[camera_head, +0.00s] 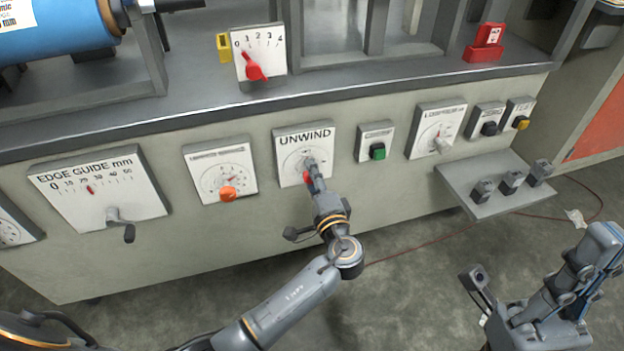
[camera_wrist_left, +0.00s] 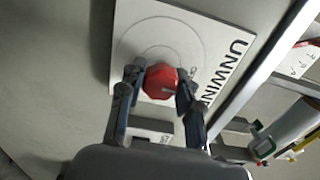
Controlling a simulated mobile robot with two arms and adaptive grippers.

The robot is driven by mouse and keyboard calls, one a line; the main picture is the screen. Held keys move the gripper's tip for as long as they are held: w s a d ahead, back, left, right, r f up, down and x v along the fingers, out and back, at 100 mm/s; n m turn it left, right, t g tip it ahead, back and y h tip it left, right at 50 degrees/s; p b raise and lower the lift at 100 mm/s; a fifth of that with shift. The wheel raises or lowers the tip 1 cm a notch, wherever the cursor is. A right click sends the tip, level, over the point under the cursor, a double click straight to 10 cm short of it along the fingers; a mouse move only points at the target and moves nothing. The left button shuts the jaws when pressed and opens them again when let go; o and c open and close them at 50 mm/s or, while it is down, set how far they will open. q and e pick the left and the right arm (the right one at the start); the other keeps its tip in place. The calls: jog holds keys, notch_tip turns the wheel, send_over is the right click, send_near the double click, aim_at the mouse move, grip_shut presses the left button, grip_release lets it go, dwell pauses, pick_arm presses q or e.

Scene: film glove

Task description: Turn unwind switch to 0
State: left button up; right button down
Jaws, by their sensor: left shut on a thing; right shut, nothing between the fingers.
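The unwind switch is a red knob (camera_wrist_left: 161,82) on a white panel (camera_head: 288,139) marked UNWIND, on the front of the grey machine. In the head view the gripper covers most of the knob and dial. My right gripper (camera_head: 607,240) is shut and empty at the lower right, away from the machine.
Left of the unwind panel is a dial with an orange knob (camera_head: 228,194). A panel with a green button (camera_head: 377,151) is on its right. Above stands a 0–4 dial with a red pointer (camera_head: 254,72). A grey shelf (camera_head: 470,200) juts out at right, near my right arm.

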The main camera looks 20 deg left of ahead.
pick_arm(q)
jog(key=shift+n, duration=0.3)
jog(key=o, duration=1.2)
jog(key=shift+s, duration=0.1)
jog(key=v, duration=1.2)
